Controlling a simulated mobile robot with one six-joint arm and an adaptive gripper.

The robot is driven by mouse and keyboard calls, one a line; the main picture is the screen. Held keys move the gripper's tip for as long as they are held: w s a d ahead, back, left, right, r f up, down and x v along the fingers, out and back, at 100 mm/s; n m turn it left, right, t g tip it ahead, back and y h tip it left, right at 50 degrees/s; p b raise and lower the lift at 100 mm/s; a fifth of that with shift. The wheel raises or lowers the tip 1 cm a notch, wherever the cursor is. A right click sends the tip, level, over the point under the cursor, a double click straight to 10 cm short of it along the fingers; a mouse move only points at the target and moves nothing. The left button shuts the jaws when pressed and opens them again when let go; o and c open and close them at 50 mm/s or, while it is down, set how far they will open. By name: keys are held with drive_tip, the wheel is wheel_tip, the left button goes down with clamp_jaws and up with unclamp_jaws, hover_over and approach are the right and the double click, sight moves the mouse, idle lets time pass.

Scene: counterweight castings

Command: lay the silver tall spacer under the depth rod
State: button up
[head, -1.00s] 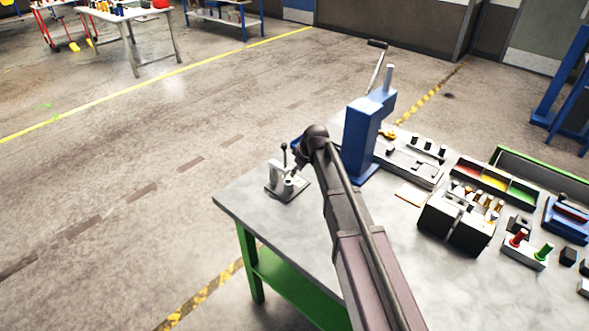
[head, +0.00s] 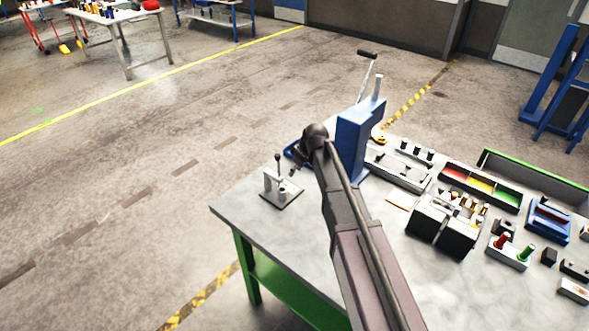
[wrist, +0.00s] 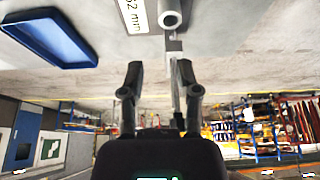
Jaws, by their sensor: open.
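A small grey stand with a flat base and an upright dark-knobbed rod (head: 280,190) sits near the table's left corner. In the head view my arm hides most of the gripper, just right of the stand.
A white label reading "62 mm" (wrist: 133,14) and a blue tray (wrist: 50,38) show in the wrist view. A tall blue press with a crank (head: 357,140) stands close behind my arm. Black blocks (head: 445,225) and a three-colour bin (head: 482,185) lie right. The front-left tabletop is clear.

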drive_tip(key=shift+s, duration=0.1)
idle(0.6)
drive_tip(key=s+d+m+g+h, duration=0.1)
drive_tip(key=s+d+m, duration=0.4)
drive_tip(key=s+d, duration=0.4)
drive_tip(key=s+d+f+m+g+h, duration=0.1)
drive_tip(key=s+d+m, duration=0.4)
drive_tip(key=s+d, duration=0.5)
drive_tip(key=s+h, duration=0.1)
drive_tip(key=s, duration=0.3)
drive_tip(key=shift+s+f+g+h, duration=0.25)
drive_tip(key=shift+s+g+h, duration=0.05)
drive_tip(key=shift+s+g, duration=0.1)
drive_tip(key=shift+w+d, duration=0.1)
wheel_tip(320, 180, down, 4)
drive_tip(key=b, duration=0.3)
drive_tip(key=shift+r+b, duration=0.2)
drive_tip(key=shift+b, duration=0.15)
